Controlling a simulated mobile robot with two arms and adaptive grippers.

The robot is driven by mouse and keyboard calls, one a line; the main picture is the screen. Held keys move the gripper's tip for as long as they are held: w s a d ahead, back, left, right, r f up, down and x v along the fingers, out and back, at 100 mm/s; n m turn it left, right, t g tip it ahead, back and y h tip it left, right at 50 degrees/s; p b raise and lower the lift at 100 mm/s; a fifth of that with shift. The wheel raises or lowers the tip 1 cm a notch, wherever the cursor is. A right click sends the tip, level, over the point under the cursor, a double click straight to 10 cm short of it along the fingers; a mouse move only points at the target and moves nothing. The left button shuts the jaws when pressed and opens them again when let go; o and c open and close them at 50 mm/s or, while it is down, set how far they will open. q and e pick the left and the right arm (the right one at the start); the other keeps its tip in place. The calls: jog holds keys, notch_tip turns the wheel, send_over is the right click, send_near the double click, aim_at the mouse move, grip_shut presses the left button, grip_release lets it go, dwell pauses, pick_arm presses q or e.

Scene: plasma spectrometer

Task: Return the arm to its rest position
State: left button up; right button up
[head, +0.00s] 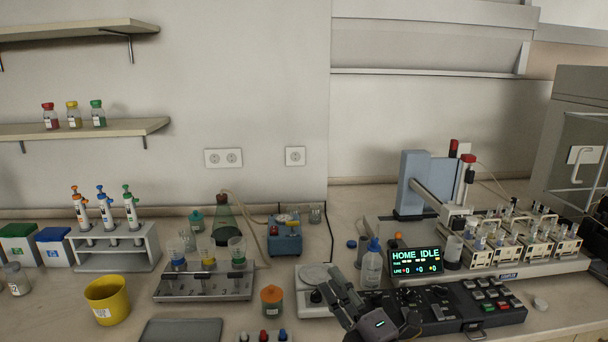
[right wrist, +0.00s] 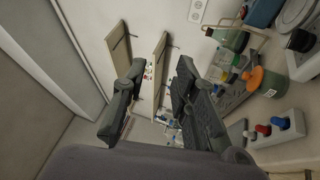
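My right gripper (head: 338,288) is at the bottom centre of the head view, in front of the control panel (head: 470,312) and right of the orange-lidded jar (head: 272,300). In the right wrist view its two dark fingers (right wrist: 161,70) stand well apart with nothing between them. Its view is tilted and looks past the bench to the shelves and wall. My left gripper and arm are not in the head view.
The spectrometer (head: 410,190) with its "HOME IDLE" display (head: 416,262) is right. A wash bottle (head: 371,268) stands close behind the right gripper. A beaker rack (head: 205,285), yellow cup (head: 107,300) and pipette stand (head: 118,252) are left.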

jog(key=s+d+f+m+g+h, duration=0.2)
jog(key=s+d+f+m+h, duration=0.35)
jog(key=f+m, duration=0.25)
jog(key=s+d+f+m+g+h, duration=0.3)
jog(key=s+d+f+m+h, duration=0.15)
jog(key=d+f+m, duration=0.3)
jog(key=s+d+f+m+g, duration=0.1)
jog(key=s+f+m+g, duration=0.35)
jog(key=s, duration=0.65)
jog(key=s+f+m+g, duration=0.2)
jog(key=s+f+g, duration=0.4)
jog(key=s, duration=0.5)
jog(key=s+f, duration=0.3)
jog(key=f, duration=2.6)
jog(key=s+d+f+g, duration=0.2)
jog(key=s+d+f, duration=0.1)
jog(key=s+f, duration=1.1)
jog(key=shift+s+f+n+h, duration=0.15)
jog(key=shift+s+n+h, duration=0.2)
jog(key=shift+s, duration=0.65)
